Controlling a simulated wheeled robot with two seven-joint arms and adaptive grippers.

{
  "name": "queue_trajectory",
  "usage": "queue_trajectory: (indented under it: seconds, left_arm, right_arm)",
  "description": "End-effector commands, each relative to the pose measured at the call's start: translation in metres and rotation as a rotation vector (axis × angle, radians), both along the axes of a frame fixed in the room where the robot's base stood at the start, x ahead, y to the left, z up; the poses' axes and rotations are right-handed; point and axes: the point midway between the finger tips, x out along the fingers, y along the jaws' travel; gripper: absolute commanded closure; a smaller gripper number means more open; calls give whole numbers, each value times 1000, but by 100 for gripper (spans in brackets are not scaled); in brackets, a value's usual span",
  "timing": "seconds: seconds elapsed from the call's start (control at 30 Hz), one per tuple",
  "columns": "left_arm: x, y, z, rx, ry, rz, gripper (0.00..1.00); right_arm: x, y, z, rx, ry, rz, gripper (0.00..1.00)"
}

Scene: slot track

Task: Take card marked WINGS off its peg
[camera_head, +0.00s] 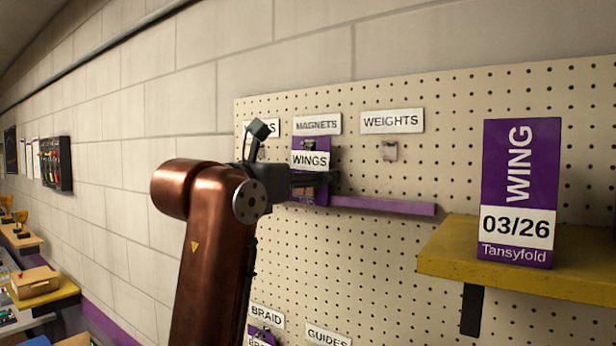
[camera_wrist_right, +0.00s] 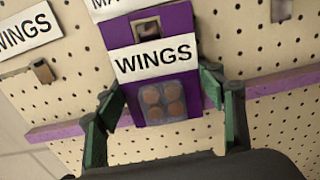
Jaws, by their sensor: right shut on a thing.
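The purple card marked WINGS (camera_head: 310,159) is at the pegboard under the MAGNETS label. In the right wrist view the card (camera_wrist_right: 156,58) fills the middle, with round brown pieces in a clear pocket and an opening near its top. A brownish thing shows in that opening; I cannot tell whether the peg still passes through. My right gripper (camera_wrist_right: 162,94) is shut on the card, with a green finger against each side edge. In the head view the gripper (camera_head: 309,180) is partly hidden by my copper arm. My left gripper is not in view.
A WINGS board label (camera_wrist_right: 28,32) is above a bare peg (camera_wrist_right: 42,71). A WEIGHTS label (camera_head: 392,121) is above another peg (camera_head: 390,151). A purple ledge (camera_head: 385,206) runs below. A yellow shelf (camera_head: 520,270) with a purple WING box (camera_head: 519,185) juts out right.

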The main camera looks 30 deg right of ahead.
Motion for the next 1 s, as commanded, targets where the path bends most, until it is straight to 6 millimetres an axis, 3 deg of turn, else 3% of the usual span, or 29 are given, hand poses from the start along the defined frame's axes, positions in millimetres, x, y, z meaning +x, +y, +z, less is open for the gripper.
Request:
queue_trajectory:
  seconds: [0.57,1.0]
  left_arm:
    - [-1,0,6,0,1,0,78]
    - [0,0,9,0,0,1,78]
  right_arm:
    - [0,1,6,-1,-1,0,56]
    - [-10,16,7,0,-1,1,56]
